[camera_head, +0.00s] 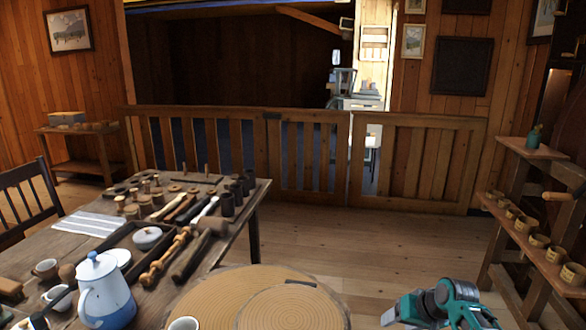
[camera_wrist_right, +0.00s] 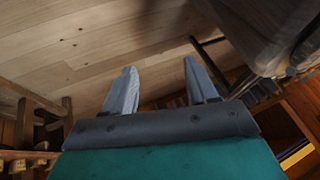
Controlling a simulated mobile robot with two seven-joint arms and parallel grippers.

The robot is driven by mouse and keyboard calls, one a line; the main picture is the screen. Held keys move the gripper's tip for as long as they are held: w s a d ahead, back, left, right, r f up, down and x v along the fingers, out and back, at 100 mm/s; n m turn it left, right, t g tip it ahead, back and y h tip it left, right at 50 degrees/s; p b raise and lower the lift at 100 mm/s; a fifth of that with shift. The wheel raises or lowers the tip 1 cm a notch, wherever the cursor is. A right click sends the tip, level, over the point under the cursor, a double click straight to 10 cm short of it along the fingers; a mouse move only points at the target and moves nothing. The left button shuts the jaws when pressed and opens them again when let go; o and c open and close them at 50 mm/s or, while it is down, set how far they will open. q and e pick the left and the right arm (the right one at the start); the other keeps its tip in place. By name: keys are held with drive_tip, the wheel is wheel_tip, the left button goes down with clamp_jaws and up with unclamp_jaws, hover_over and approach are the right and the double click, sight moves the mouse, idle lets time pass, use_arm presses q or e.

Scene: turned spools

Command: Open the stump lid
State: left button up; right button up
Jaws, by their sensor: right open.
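The stump (camera_head: 205,289) stands at the bottom centre of the head view, with pale ringed wood on top. Its round lid (camera_head: 285,312) lies flat on the top, with a small dark handle (camera_head: 301,283) at its far edge; the lid looks shut. The bottom of both is cut off by the frame. My right gripper (camera_head: 392,314) is to the right of the stump, apart from it, with teal and grey parts. In the right wrist view its two grey fingers (camera_wrist_right: 160,72) are spread with nothing between them. My left gripper is not in view.
A table (camera_head: 240,220) at left holds a blue-white pot (camera_head: 105,294), mallets, cups and spools. A white cup (camera_head: 184,323) is at the stump's near left. A shelf (camera_head: 530,240) with small pots stands at right. Floor between stump and gate (camera_head: 420,160) is clear.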

drive_tip(key=s+a+f+n+t+h, duration=0.1)
drive_tip(key=s+a+f, duration=0.1)
drive_tip(key=s+f, duration=0.45)
drive_tip(key=s+a+f+n+t, duration=0.1)
drive_tip(key=s+a+f+t, duration=0.15)
drive_tip(key=s, duration=0.65)
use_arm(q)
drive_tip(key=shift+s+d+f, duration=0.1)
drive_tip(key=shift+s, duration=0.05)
use_arm(e)
drive_tip(key=s+a+r+n+t, duration=0.1)
drive_tip(key=s+r, duration=0.1)
drive_tip(key=s, duration=0.4)
drive_tip(key=s+a+r+n+t, duration=0.1)
drive_tip(key=s, duration=0.6)
drive_tip(key=shift+a+r, duration=0.4)
